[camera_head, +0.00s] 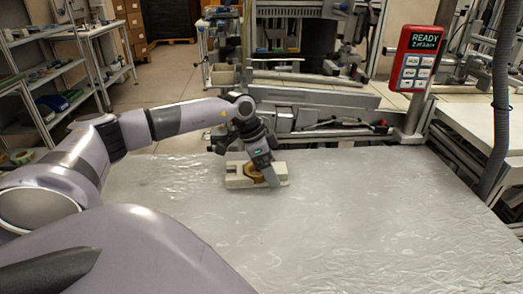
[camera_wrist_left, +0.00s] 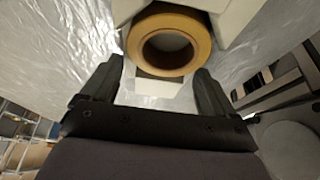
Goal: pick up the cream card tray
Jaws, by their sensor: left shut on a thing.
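The cream card tray (camera_head: 240,182) lies on the silvery table covering, near the far edge in the head view. A tan tape reel (camera_head: 250,173) sits in it. My left gripper (camera_head: 270,180) reaches down onto the tray's right part. In the left wrist view, the tape reel (camera_wrist_left: 168,42) shows as a ring just beyond the fingertips. The fingers hide some of the tray. My right gripper is not in view.
The silvery covered table (camera_head: 360,220) is clear around the tray. A red keypad device (camera_head: 415,58) stands on a post at the back right. A metal frame (camera_head: 320,97) runs behind the table. Shelves (camera_head: 45,75) stand at the far left.

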